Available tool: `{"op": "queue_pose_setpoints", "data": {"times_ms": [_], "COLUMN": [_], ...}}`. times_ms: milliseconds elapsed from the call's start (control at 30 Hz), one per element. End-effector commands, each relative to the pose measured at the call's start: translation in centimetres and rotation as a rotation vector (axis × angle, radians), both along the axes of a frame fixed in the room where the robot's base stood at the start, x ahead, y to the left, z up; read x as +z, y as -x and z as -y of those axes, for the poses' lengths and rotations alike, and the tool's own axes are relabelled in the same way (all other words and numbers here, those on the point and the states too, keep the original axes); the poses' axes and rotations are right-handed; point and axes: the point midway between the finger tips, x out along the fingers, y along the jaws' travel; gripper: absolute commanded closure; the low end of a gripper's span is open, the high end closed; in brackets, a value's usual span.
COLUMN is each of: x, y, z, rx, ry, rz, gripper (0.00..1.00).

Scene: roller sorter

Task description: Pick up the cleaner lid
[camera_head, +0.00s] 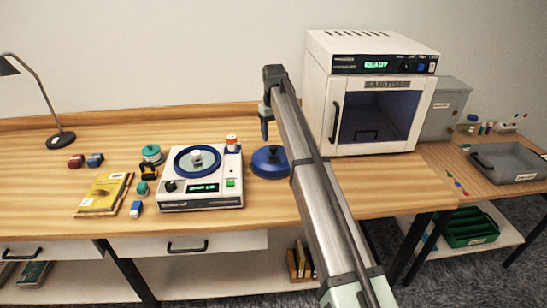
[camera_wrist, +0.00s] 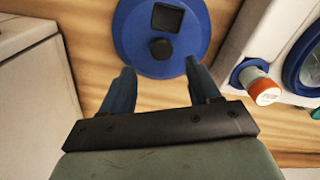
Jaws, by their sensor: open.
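The cleaner lid is a round blue disc (camera_head: 268,163) with a dark knob, lying on the wooden bench just right of the white sorter machine; my arm covers part of its right side. In the wrist view the blue lid (camera_wrist: 128,35) is at the top centre, with its dark round knob and a dark square patch showing. My gripper (camera_wrist: 160,72) is open and empty, its two blue-grey fingers apart, with the knob beyond the tips and between them. In the head view my gripper (camera_head: 265,130) points down near the lid.
The white sorter machine (camera_head: 202,190) with a blue ring stands left of the lid. An orange-capped bottle (camera_head: 232,143) sits at its back right corner. The white sanitiser (camera_head: 370,90) stands to the right. A yellow book (camera_head: 104,194) and small coloured items lie farther left.

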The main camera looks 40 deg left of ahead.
Motion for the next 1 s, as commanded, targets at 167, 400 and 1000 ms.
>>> {"op": "queue_pose_setpoints", "data": {"times_ms": [167, 400, 1000], "x": [-1.3, -4.4, -5.1], "y": [0.3, 0.6, 0.5], "z": [0.2, 0.4, 0.3], "rx": [0.0, 0.0, 0.0], "ry": [0.002, 0.002, 0.0], "rz": [-0.001, -0.001, 0.0], "gripper": [0.39, 0.39, 0.65]}}
